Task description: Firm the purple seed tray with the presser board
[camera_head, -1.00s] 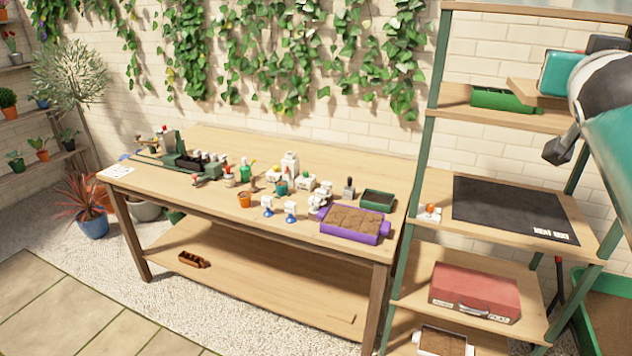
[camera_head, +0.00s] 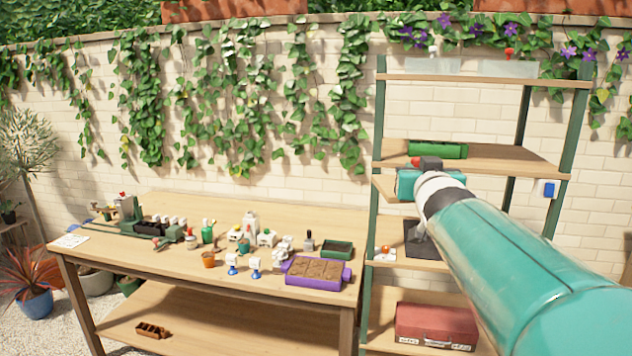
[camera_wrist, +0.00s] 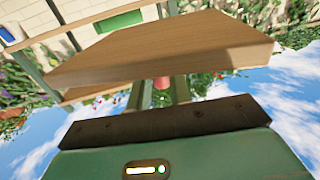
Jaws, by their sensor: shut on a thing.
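The purple seed tray (camera_head: 313,284) holds brown soil and stands at the right end of the potting bench, below and left of my gripper. My gripper (camera_wrist: 162,98) is shut on the red handle (camera_wrist: 161,83) of the presser board. The wooden presser board (camera_wrist: 165,48) fills the upper middle of the wrist view. In the head view, part of the board (camera_head: 384,187) shows left of my gripper, in front of the shelf rack; my gripper and arm hide the rest. The board is in the air, apart from the tray.
A dark green tray (camera_head: 337,249) stands just behind the purple tray. Small bottles and pots crowd the bench to its left, with two blue-based items (camera_head: 255,268) nearby. The shelf rack (camera_head: 367,290) stands close on the right, with a red case (camera_head: 436,322) low down.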

